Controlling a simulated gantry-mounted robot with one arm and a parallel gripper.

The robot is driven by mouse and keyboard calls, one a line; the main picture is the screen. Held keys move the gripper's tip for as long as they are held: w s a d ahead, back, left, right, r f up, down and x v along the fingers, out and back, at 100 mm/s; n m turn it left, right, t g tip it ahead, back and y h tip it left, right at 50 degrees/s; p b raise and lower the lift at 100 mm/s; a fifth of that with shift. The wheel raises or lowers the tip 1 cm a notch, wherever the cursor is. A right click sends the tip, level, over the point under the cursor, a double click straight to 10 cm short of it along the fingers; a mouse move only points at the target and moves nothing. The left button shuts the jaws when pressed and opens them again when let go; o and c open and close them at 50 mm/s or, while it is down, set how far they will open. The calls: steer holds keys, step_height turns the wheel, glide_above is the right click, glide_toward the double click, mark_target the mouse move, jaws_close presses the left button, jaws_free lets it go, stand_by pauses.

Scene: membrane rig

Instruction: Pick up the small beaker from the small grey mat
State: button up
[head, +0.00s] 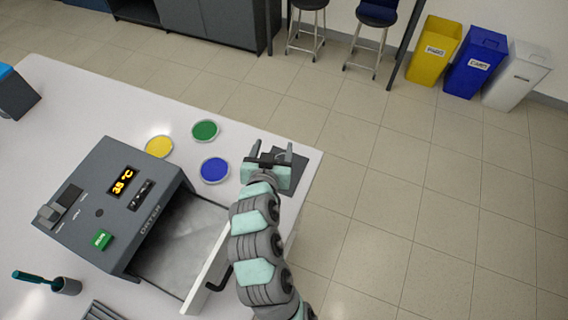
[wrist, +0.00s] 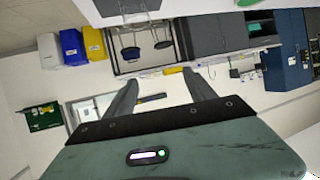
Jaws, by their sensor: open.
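The small grey mat (head: 297,182) lies near the right corner of the white table, partly hidden under my gripper. My gripper (head: 271,152) is over the mat's left part with its two fingers apart, pointing away from my arm. A faint clear outline, seemingly the small beaker (head: 281,155), shows between the fingers; I cannot tell whether it is in the jaws or beyond them. In the wrist view my gripper (wrist: 160,77) is open, with nothing clearly held between the fingers.
A grey heater box (head: 120,205) with an open front and a white door (head: 208,268) stands left of my arm. Yellow (head: 159,147), green (head: 205,130) and blue (head: 214,169) dishes lie left of my gripper. The table edge is close on the right.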

steer(key=d+f+g, duration=0.1)
steer(key=f, duration=0.1)
glide_toward(283, 159)
steer(key=w, duration=0.1)
steer(key=w+f, duration=0.1)
steer(key=shift+w+d+m+h+b, duration=0.1)
steer(key=shift+w+m+h+b, duration=0.2)
steer(key=shift+w+m+h, duration=0.1)
steer(key=shift+w+d+f, duration=0.1)
steer(key=shift+w+f, duration=0.45)
steer(key=shift+w, duration=0.4)
steer(key=shift+w+d+f, duration=0.15)
steer(key=shift+f, duration=0.15)
steer(key=x, duration=0.5)
steer(key=shift+w, duration=0.15)
jaws_close()
